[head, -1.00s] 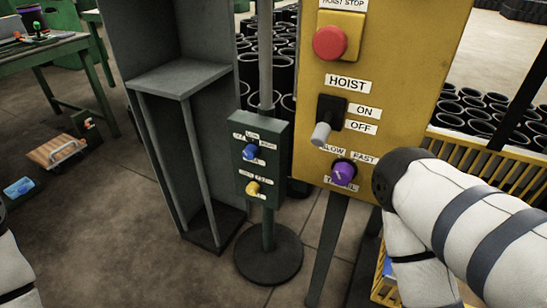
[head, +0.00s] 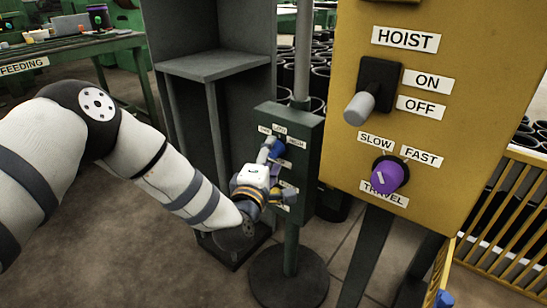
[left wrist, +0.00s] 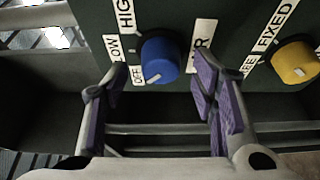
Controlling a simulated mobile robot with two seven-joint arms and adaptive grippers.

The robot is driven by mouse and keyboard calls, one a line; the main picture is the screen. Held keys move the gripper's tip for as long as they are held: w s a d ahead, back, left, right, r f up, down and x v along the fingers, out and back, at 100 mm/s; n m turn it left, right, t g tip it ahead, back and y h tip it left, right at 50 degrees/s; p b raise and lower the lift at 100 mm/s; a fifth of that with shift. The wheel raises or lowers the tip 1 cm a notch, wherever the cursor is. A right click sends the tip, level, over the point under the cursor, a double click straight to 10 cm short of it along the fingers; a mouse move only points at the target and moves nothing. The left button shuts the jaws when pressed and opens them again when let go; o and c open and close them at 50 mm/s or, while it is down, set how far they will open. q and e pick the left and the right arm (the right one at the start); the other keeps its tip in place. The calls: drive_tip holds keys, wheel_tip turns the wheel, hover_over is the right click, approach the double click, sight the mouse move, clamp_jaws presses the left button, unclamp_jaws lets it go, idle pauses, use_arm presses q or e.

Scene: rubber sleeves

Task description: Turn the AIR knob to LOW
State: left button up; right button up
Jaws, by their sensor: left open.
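The blue AIR knob (head: 277,148) is on the dark green box (head: 308,165) on a stand. In the left wrist view the AIR knob (left wrist: 160,55) has its white mark toward the lower left, by the OFF label (left wrist: 138,76). The LOW label (left wrist: 115,48) is just beyond OFF, and HIGH is above. My left gripper (head: 270,158) is at the box front and partly covers the knob. In the left wrist view my left gripper (left wrist: 160,80) is open, with its fingertips on either side of the knob; contact is not visible. My right gripper is out of view.
A yellow knob (left wrist: 295,62) with a FIXED label sits beside the blue one. A yellow hoist panel (head: 455,140) with a lever (head: 360,107) and purple TRAVEL knob (head: 388,174) stands to the right. A grey cabinet (head: 215,65) is behind my left arm.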

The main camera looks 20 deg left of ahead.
use_arm(q)
drive_tip(key=shift+w, duration=0.7)
drive_tip(key=c, duration=1.2)
drive_tip(key=shift+o, duration=0.2)
drive_tip(key=m, duration=0.2)
drive_tip(key=m+t, duration=0.1)
drive_tip(key=m, duration=0.1)
drive_tip(key=shift+f+m+t+h, duration=0.2)
drive_tip(key=shift+m+t+h, duration=0.1)
drive_tip(key=shift+m+t+h+b, duration=0.25)
drive_tip(key=shift+m+t+h, duration=0.1)
drive_tip(key=shift+m, duration=0.8)
drive_tip(key=shift+m+t+h+b, duration=0.2)
drive_tip(key=shift+m+t+h, duration=0.15)
drive_tip(key=shift+m, duration=1.2)
